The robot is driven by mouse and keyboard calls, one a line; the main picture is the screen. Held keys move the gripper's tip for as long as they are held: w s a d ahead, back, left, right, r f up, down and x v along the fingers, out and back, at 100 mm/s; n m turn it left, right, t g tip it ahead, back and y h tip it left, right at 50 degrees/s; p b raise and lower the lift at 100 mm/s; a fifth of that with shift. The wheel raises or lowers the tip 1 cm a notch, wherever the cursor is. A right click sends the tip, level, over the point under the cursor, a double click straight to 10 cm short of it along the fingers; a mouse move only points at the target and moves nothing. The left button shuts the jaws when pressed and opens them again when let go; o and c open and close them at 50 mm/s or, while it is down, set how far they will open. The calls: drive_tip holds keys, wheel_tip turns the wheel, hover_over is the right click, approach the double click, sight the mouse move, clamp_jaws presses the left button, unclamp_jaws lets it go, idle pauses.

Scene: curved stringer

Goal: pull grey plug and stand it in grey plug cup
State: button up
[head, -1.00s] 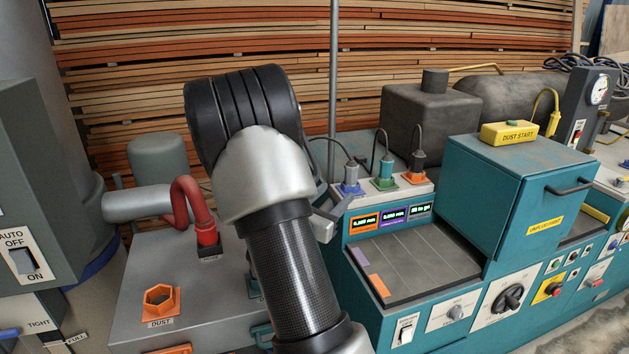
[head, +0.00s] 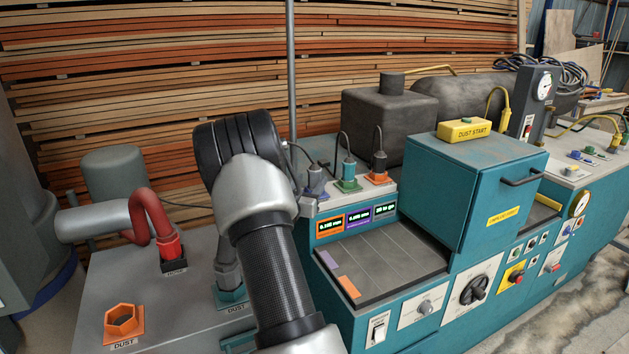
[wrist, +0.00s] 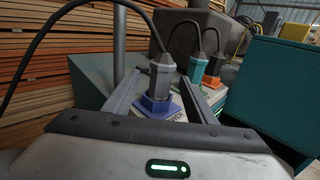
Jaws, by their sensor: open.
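The grey plug (head: 315,178) stands upright in a blue socket (head: 316,194) on the teal machine, its black cord rising from its top. It also shows in the wrist view (wrist: 162,76), with the blue socket (wrist: 158,105) under it. My gripper (wrist: 161,82) is open, with one finger on each side of the grey plug; I cannot tell whether either touches it. In the head view my arm hides most of the gripper. A teal plug (head: 348,171) and a dark plug (head: 379,163) stand in the neighbouring green and orange sockets. I cannot make out the grey plug cup.
A teal cabinet (head: 478,190) with a yellow dust start box (head: 464,129) stands to the right of the plugs. A dark tank (head: 388,115) is behind them. A grey box (head: 165,290) with a red hose (head: 146,215) lies left.

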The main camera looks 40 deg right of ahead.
sight(312, 178)
drive_tip(key=x, duration=0.4)
drive_tip(key=shift+d, duration=0.15)
drive_tip(key=shift+r, duration=0.1)
drive_tip(key=c, duration=1.2)
